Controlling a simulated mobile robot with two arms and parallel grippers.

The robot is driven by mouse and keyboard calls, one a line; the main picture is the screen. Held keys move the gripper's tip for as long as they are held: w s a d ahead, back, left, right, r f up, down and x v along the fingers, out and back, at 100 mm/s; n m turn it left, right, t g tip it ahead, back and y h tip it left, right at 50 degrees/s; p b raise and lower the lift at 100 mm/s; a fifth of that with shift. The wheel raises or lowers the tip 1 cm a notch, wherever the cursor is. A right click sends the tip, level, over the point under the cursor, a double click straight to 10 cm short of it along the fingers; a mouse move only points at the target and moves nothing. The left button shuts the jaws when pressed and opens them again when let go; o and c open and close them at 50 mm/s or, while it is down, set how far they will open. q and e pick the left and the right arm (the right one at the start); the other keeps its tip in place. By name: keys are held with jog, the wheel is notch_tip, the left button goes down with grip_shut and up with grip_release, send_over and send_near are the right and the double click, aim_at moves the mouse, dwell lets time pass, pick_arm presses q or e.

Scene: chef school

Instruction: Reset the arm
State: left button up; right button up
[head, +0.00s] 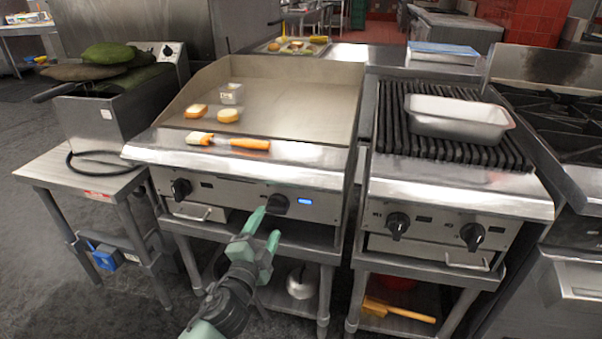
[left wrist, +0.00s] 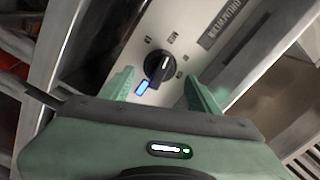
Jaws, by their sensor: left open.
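My left gripper (head: 266,222) is green and reaches up from the bottom of the head view to the front panel of the griddle (head: 310,95). Its fingers are open, with the tips near the black right-hand griddle knob (head: 277,204). In the left wrist view the knob (left wrist: 158,66) shows beyond and between the open fingers (left wrist: 160,88), with a lit blue indicator beside it. Nothing is held between the fingers. Whether a finger touches the knob, I cannot tell. My right gripper is not in view.
On the griddle lie two bun pieces (head: 228,115), a small clear container (head: 230,93) and an orange-handled brush (head: 228,142). A metal pan (head: 458,119) sits on the ribbed grill (head: 390,120) at right. A fryer (head: 115,115) stands at left. Dark floor is open at lower left.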

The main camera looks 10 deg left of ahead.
pick_arm(q)
jog(key=s+a+f+n+g+y, duration=0.1)
jog(key=s+f+n+g, duration=0.25)
jog(key=s+f, duration=0.5)
jog(key=s+a+f+n+g, duration=0.1)
jog(key=s+f+n+g, duration=0.4)
jog(key=f, duration=0.7)
jog(key=s+f+n+g+y, duration=0.1)
jog(key=s+f+g, duration=0.2)
jog(key=s+f, duration=0.6)
jog(key=s+f+g+p, duration=0.1)
jog(key=s+f+p, duration=0.2)
jog(key=s, duration=0.7)
jog(key=s+f+n+g+h+p, duration=0.1)
jog(key=s+f+p, duration=0.3)
jog(key=s+p, duration=0.4)
jog(key=s+f+g+p, duration=0.3)
jog(key=s+p, duration=0.3)
jog(key=s, duration=0.7)
jog(key=shift+a+f, duration=0.4)
jog(key=shift+f, duration=0.05)
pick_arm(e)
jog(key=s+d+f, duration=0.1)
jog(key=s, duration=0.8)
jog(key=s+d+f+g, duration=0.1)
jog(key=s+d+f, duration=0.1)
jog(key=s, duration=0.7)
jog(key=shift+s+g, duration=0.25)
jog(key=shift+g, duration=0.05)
